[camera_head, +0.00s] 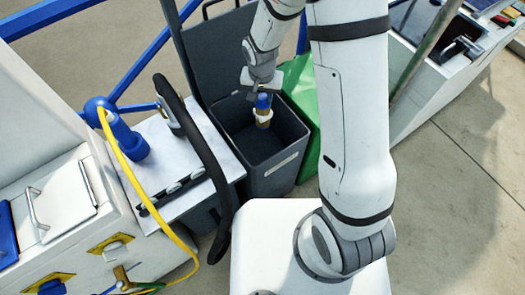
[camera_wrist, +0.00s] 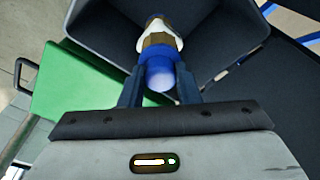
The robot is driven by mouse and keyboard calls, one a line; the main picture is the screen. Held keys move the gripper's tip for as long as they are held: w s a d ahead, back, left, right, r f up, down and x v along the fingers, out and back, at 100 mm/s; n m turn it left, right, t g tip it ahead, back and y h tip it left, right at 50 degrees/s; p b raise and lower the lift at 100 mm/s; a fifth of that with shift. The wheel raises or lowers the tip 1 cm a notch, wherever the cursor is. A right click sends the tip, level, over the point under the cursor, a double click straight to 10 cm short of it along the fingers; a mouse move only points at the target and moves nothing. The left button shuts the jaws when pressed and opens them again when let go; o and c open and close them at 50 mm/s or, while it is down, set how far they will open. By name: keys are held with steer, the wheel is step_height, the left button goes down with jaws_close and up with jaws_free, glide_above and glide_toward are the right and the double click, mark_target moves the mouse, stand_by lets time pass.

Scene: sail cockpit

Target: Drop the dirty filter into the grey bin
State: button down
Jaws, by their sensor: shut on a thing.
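The dirty filter (camera_head: 263,112) has a blue cap and a tan and white body. My gripper (camera_head: 262,90) is shut on its blue end and holds it upright over the mouth of the grey bin (camera_head: 272,184). The wrist view also shows the filter (camera_wrist: 160,42) between the two dark fingers of my gripper (camera_wrist: 159,85). The grey bin (camera_wrist: 226,40) opens below it there. The bin's lid (camera_head: 212,52) stands open at the back. The part of the bin's inside that I can see is dark and looks empty.
A green box (camera_head: 302,85) stands right beside the bin. To the left are a white-topped unit (camera_head: 165,165) with a blue filter housing (camera_head: 127,140), a yellow hose (camera_head: 125,165) and a black curved bar (camera_head: 200,140). Blue rails run behind.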

steer(key=shift+f+b, duration=0.95)
steer(key=shift+f, duration=1)
steer(key=c, duration=1)
jaws_free()
steer(key=shift+r, duration=0.1)
steer(key=r, duration=0.5)
steer(key=s+r+p, duration=0.1)
steer(key=r, duration=0.1)
steer(key=shift+r, duration=0.35)
